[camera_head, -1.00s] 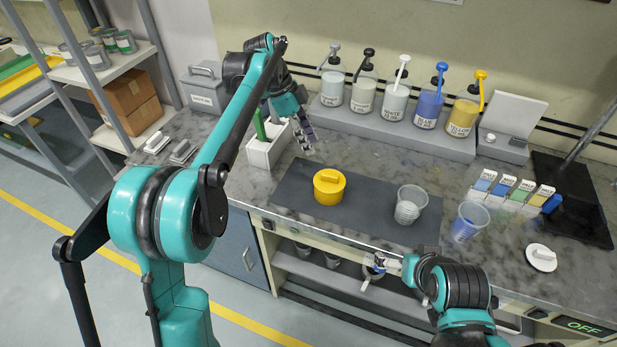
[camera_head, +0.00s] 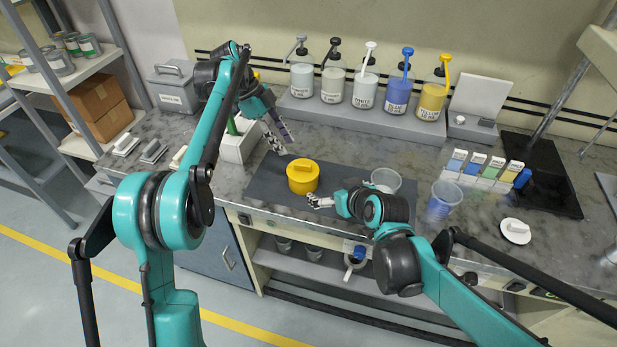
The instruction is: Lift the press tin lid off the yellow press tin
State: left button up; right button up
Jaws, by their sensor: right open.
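The yellow press tin (camera_head: 303,186) stands upright on the dark mat, with the yellow press tin lid (camera_head: 301,164) on top. The lid has a raised grip bar. My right gripper (camera_head: 318,202) is open and empty, low over the front of the mat, just right of the tin. Whether it touches the tin I cannot tell. My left gripper (camera_head: 283,143) is above and behind the tin, to its left, with its fingers apart and nothing between them.
A clear cup (camera_head: 386,180) stands on the mat (camera_head: 258,185), partly behind my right arm. A cup with blue contents (camera_head: 441,203) and a white lid (camera_head: 515,230) are further right. Pump bottles (camera_head: 365,88) line the back. A white holder (camera_head: 238,147) is at left.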

aim_at(310, 178)
jog(key=w+a+f, duration=0.1)
jog(key=w+a, duration=0.1)
jog(key=w+a+f+n+y, duration=0.1)
jog(key=w+a, duration=0.1)
jog(key=w, duration=0.1)
jog(key=w+a+f+t+y, duration=0.1)
jog(key=w+a+f, duration=0.1)
jog(key=w, duration=0.1)
jog(key=shift+n, duration=0.4)
jog(key=x, duration=0.8)
jog(key=shift+w+r, duration=0.15)
jog(key=c, duration=1.3)
jog(key=shift+c, duration=0.2)
jog(key=c, duration=0.7)
jog(key=o, duration=2)
jog(key=shift+o, duration=0.2)
